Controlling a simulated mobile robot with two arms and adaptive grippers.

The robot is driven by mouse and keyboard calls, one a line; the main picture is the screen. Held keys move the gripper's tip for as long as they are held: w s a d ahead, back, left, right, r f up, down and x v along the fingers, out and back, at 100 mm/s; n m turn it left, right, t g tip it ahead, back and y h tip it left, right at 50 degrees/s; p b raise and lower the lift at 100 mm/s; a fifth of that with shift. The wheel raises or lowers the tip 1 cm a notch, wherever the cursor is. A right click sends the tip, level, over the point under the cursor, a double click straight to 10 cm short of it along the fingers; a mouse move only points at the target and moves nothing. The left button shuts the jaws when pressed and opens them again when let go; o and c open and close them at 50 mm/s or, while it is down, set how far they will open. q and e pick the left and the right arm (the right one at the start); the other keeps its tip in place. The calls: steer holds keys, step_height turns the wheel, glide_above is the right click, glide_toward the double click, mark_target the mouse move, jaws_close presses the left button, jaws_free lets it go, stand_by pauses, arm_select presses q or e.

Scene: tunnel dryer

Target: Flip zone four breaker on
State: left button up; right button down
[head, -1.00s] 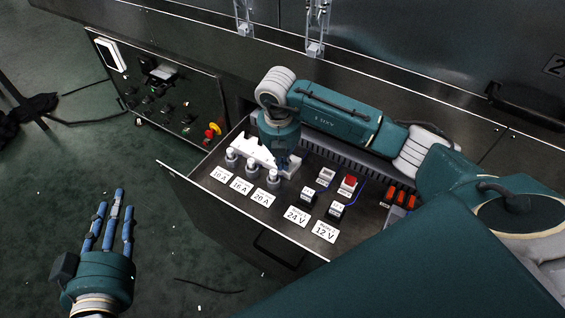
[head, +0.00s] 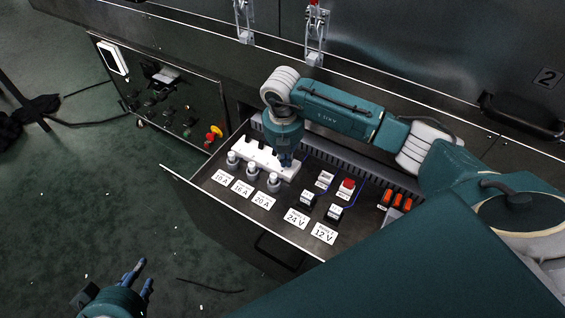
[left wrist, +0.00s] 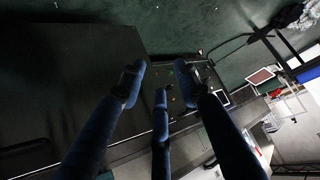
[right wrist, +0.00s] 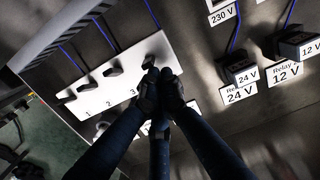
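The white breaker strip (right wrist: 122,82) lies in the open drawer, with black toggles in a row and printed numbers 1, 2 and 3 readable in the right wrist view. The toggle at the strip's right end (right wrist: 155,50) stands just beyond my right fingertips; its number is hidden behind them. My right gripper (right wrist: 160,85) points down at that end with its fingers drawn together; I cannot tell whether it touches the toggle. In the head view the strip (head: 252,155) is partly covered by my right gripper (head: 286,160). My left gripper (left wrist: 158,75) is open and empty, away from the drawer.
The drawer (head: 230,222) also holds fuse holders labelled 10 A, 16 A and 20 A (head: 253,175), 24 V and 12 V relays (head: 335,212), a red button (head: 346,187) and orange switches (head: 396,198). A control panel (head: 165,95) stands to the left.

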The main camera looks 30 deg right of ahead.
arm_select(q)
steer(key=shift+s+a+f, duration=0.2)
steer(key=shift+s+f, duration=0.2)
steer(key=shift+s, duration=0.2)
arm_select(e)
steer(key=shift+w+d, duration=0.1)
arm_select(q)
steer(key=shift+s+g, duration=0.1)
steer(key=shift+g, duration=0.2)
arm_select(e)
steer(key=shift+r, duration=0.1)
steer(key=shift+r+p, duration=0.4)
steer(key=shift+r, duration=0.15)
arm_select(q)
steer(key=s+a+f+g+y, duration=0.1)
steer(key=s+a+f+g, duration=0.1)
steer(key=s, duration=0.6)
steer(key=shift+s+a+f+g+p, duration=0.2)
steer(key=shift+a+f+g+p, duration=0.15)
steer(key=shift+f+g, duration=0.45)
arm_select(e)
steer(key=shift+r, duration=0.2)
arm_select(q)
steer(key=shift+r, duration=0.2)
arm_select(e)
step_height(320, 180, up, 8)
steer(key=shift+s+a+f, duration=0.2)
steer(key=shift+a+f, duration=0.05)
